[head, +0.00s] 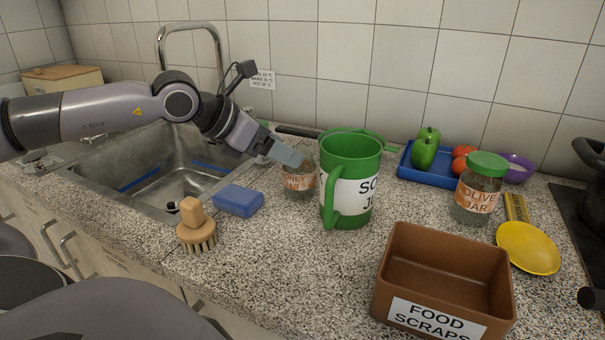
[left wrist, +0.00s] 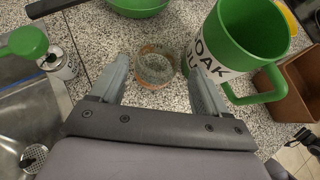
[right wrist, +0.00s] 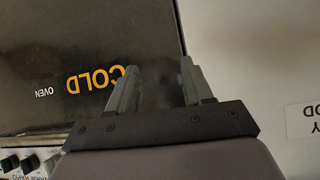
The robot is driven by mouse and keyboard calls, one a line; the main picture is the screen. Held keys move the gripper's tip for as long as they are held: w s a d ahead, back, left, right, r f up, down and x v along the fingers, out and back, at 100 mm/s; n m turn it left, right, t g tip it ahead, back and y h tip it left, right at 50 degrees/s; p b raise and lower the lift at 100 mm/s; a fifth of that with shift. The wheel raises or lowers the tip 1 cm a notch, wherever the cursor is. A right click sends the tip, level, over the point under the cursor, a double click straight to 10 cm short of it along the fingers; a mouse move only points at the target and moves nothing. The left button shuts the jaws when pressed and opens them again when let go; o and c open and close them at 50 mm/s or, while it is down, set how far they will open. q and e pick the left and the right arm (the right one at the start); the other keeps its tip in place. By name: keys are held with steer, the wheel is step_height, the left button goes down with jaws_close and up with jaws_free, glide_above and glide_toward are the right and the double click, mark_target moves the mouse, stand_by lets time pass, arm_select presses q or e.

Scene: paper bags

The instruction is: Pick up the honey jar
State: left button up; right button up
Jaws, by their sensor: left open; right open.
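The honey jar (head: 299,181) is a small glass jar with an orange label, partly read as "...NEY JAR". It stands on the counter just left of the green jug. In the left wrist view the jar (left wrist: 155,68) shows from above, with its mouth uncovered, ahead of and between the two fingers. My left gripper (head: 290,157) is open, at the jar's upper left in the head view, and hides part of it. In the left wrist view the left gripper (left wrist: 155,85) holds nothing. My right gripper (right wrist: 160,85) is open and empty, facing a dark oven front marked "COLD".
The green jug (head: 349,180) stands close beside the jar, near the left gripper's right finger. The blue sponge (head: 238,200), wooden brush (head: 196,228), brown food scraps bin (head: 443,275) and olive jar (head: 478,190) stand around. The sink (head: 165,165) is left.

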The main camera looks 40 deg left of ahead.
mark_target(299, 173)
arm_select(q)
steer(key=shift+w+r+p+x, duration=0.15)
steer(key=shift+p+x, duration=0.15)
steer(key=shift+x, duration=1.05)
steer(key=shift+w+r+p+x, duration=0.1)
steer(key=shift+p+x, duration=0.2)
steer(key=shift+x, duration=1.05)
steer(key=shift+c, duration=0.3)
steer(key=c, duration=0.9)
